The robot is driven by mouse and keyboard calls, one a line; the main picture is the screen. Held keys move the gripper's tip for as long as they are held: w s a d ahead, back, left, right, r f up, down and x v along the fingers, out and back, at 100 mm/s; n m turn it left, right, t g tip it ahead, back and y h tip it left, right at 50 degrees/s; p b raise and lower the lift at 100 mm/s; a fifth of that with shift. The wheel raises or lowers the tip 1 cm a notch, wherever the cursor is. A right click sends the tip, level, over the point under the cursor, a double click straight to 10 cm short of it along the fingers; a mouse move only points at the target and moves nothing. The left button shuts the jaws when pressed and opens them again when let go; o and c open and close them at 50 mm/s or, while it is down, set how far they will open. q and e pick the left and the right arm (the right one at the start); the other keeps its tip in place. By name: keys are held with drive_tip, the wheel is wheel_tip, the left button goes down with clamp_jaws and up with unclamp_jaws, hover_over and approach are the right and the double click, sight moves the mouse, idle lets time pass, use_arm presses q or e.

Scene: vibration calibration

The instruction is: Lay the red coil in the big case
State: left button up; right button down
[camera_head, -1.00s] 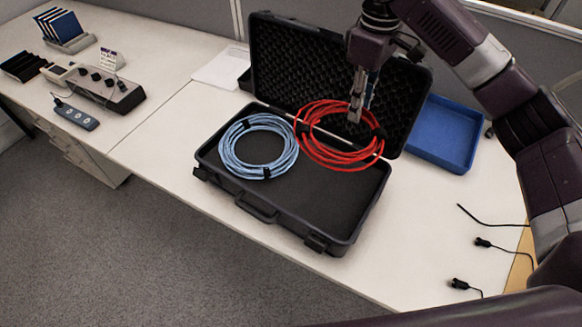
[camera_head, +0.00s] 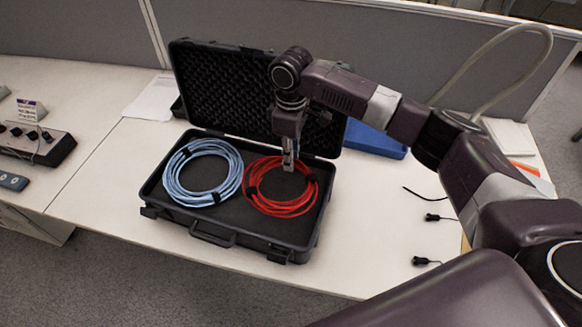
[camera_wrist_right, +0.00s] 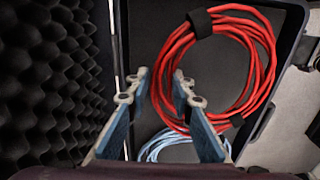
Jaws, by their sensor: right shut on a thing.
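The big black case (camera_head: 262,247) lies open on the table, its foam-lined lid raised at the back. The red coil (camera_head: 280,212) is in the right half of its base, low and roughly flat, with black ties. I cannot tell whether all of it touches the foam. My right gripper (camera_head: 288,167) points down at the coil's far edge and is shut on it. In the right wrist view the red coil (camera_wrist_right: 268,62) runs between the fingers (camera_wrist_right: 160,82). A light blue coil (camera_head: 168,180) lies in the left half. My left gripper is not in view.
A blue tray (camera_head: 385,146) is partly hidden behind my right arm. Black cable ends (camera_head: 428,261) lie on the table at the right.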

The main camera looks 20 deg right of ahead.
sight(291, 177)
wheel_tip(291, 177, down, 5)
drive_tip(key=shift+r, duration=0.1)
drive_tip(key=c, duration=1.7)
unclamp_jaws()
drive_tip(key=shift+s, duration=0.1)
wheel_tip(291, 177, up, 12)
drive_tip(key=shift+b, duration=0.65)
